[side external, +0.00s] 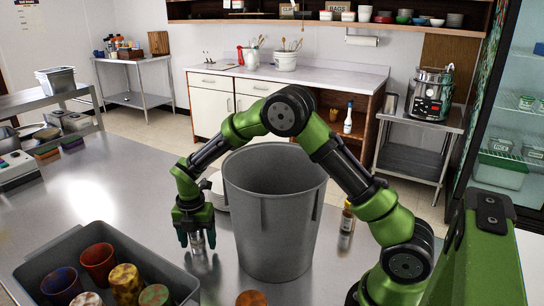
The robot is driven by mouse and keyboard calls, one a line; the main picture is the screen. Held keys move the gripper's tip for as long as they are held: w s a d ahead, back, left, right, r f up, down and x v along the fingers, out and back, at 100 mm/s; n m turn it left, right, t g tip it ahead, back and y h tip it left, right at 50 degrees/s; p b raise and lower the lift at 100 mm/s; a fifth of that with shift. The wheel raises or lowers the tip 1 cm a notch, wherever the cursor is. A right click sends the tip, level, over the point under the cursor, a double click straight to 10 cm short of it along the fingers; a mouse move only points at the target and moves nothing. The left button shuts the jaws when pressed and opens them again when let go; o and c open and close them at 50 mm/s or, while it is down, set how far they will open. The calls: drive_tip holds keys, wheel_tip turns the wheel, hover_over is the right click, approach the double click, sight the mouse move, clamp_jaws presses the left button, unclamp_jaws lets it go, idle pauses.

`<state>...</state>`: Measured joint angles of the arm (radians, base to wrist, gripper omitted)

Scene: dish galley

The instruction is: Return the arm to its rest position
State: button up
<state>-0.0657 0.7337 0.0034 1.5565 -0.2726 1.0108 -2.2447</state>
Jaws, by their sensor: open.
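My gripper (197,242) points down over the steel table, left of a tall grey bin (272,225). Its fingers are open. A small silvery item (199,251) shows between and below the fingers, and the fingers hide part of it. I cannot tell whether they touch it. My green and black arm arches from the right over the bin's opening down to the gripper.
A dark grey tub (171,276) with several coloured cups stands at front left. A small amber bottle (347,217) stands right of the bin, near my arm. White plates (217,187) are partly hidden behind the bin.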

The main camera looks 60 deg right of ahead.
wheel_tip(320, 180, up, 28)
drive_tip(key=s+d+m, duration=0.4)
drive_tip(key=d+m, duration=0.1)
drive_tip(key=d, duration=0.4)
drive_tip(key=s+d+m, duration=0.5)
drive_tip(key=d, duration=0.4)
drive_tip(key=s+d+m, duration=0.4)
drive_tip(key=d+m, duration=0.1)
drive_tip(key=d, duration=0.4)
drive_tip(key=shift+s+r, duration=0.15)
drive_tip(key=shift+s, duration=0.1)
drive_tip(key=w+a+n, duration=0.5)
drive_tip(key=w+a, duration=0.1)
drive_tip(key=a, duration=0.3)
drive_tip(key=w+a+n, duration=0.5)
drive_tip(key=w+a, duration=0.1)
drive_tip(key=a, duration=0.3)
drive_tip(key=shift+a+n, duration=0.15)
drive_tip(key=shift+n, duration=0.25)
